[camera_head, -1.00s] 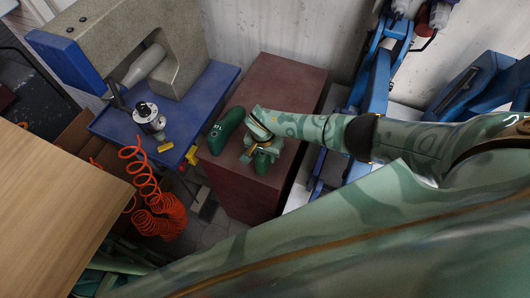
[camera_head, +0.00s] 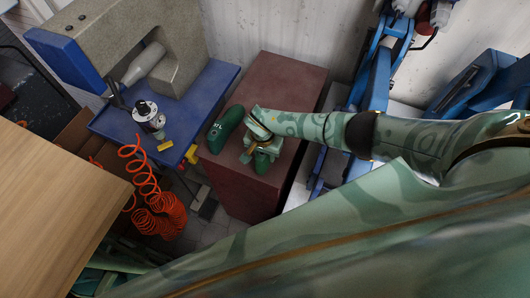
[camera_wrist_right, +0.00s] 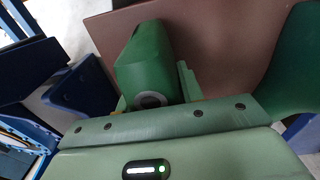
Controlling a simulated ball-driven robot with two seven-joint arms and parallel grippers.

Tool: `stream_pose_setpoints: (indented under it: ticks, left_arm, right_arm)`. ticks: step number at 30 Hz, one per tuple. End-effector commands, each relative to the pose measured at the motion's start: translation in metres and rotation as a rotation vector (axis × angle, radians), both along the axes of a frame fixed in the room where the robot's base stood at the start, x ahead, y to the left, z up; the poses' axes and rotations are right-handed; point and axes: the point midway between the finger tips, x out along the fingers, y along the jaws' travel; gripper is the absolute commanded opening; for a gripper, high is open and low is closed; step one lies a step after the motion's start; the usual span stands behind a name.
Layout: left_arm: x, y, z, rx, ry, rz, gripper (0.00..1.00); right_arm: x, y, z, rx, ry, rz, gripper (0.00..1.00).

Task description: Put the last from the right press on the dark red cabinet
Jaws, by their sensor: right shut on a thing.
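The dark red cabinet (camera_head: 285,85) stands in the middle of the head view. My right gripper (camera_head: 262,158) is over the front part of its top, shut on a green last (camera_head: 262,166). In the right wrist view the held last (camera_wrist_right: 145,62) sits between the fingers of the gripper (camera_wrist_right: 155,92), over the cabinet's brown-red top (camera_wrist_right: 215,45). I cannot tell whether it touches the top. A second green last (camera_head: 225,128) lies on the cabinet just left of the gripper; part of it shows in the wrist view (camera_wrist_right: 298,65). My left gripper is out of view.
Blue press machines (camera_head: 372,90) stand right of the cabinet. A blue bench (camera_head: 205,95) with a grey machine (camera_head: 180,35) is on the left. An orange coiled hose (camera_head: 160,205) hangs near a wooden tabletop (camera_head: 50,200). The cabinet's back part is clear.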

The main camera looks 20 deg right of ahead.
Motion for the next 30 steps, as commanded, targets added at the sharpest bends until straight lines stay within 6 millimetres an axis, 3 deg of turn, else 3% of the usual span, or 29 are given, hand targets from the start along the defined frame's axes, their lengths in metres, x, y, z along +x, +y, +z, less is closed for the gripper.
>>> stream_pose_setpoints:
  ticks: [27, 28, 30]
  left_arm:
    - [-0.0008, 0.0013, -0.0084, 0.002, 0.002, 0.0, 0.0]
    - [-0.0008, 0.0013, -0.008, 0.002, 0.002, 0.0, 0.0]
    - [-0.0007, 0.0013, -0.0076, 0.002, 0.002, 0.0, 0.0]
  right_arm:
    - [0.0007, -0.0003, -0.0081, 0.0, -0.001, 0.0, 0.14]
    - [0.0006, -0.0002, -0.0079, 0.0, -0.001, 0.0, 0.43]
    - [0.0005, -0.0002, -0.0076, 0.0, -0.001, 0.0, 0.62]
